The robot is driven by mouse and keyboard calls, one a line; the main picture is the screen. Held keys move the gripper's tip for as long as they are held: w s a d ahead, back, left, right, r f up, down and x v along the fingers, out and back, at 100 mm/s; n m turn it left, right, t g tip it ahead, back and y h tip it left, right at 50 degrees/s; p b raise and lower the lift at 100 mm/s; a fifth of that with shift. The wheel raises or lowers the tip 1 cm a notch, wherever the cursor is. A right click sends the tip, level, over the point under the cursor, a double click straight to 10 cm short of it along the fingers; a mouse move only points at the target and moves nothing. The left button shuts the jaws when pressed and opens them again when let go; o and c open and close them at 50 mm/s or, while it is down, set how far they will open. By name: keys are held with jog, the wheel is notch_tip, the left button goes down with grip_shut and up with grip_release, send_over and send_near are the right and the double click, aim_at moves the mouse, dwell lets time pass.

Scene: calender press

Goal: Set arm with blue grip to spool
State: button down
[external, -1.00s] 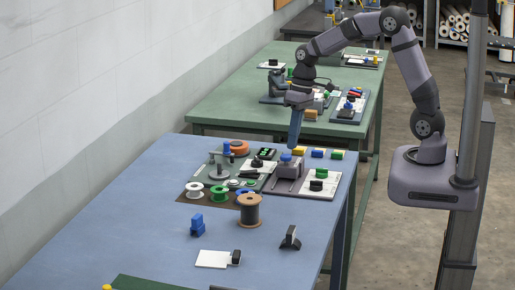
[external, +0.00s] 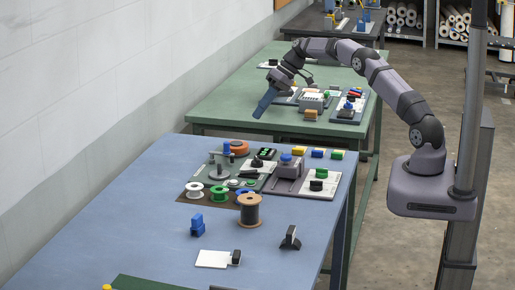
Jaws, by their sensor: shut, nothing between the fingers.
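A small arm with an upright blue grip (external: 227,147) stands at the back left of the grey-green machine board on the blue table. A grey round post (external: 219,171) is just in front of it. I cannot tell exactly where the arm points. Marks on the board are too small to read. My gripper (external: 261,113) is shut and empty. It is tilted down to the left, and in the picture it lies above and right of the blue grip, over the green table's near edge, apart from everything.
An orange spool (external: 239,148) is beside the blue grip. A grey block with a blue knob (external: 286,158) is to the right.

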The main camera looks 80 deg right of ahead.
jog(key=shift+d, duration=0.5)
jog(key=shift+w, duration=0.1)
jog(key=p+x, duration=0.4)
jog(key=x, duration=0.6)
jog(key=shift+a+r, duration=0.1)
jog(key=shift+w+a+r+p, duration=0.1)
jog(key=shift+w+a+p, duration=0.1)
jog(key=shift+a+p, duration=0.3)
jog(key=shift+w+a+r+p, duration=0.1)
jog(key=shift+w+a+p, duration=0.15)
jog(key=shift+a, duration=0.3)
jog(key=shift+w+a+f+p, duration=0.15)
jog(key=shift+a+p, duration=0.1)
jog(key=shift+a, duration=0.15)
jog(key=shift+w+a+f+p, duration=0.1)
jog(key=shift+a+p, duration=0.1)
jog(key=shift+a, duration=0.2)
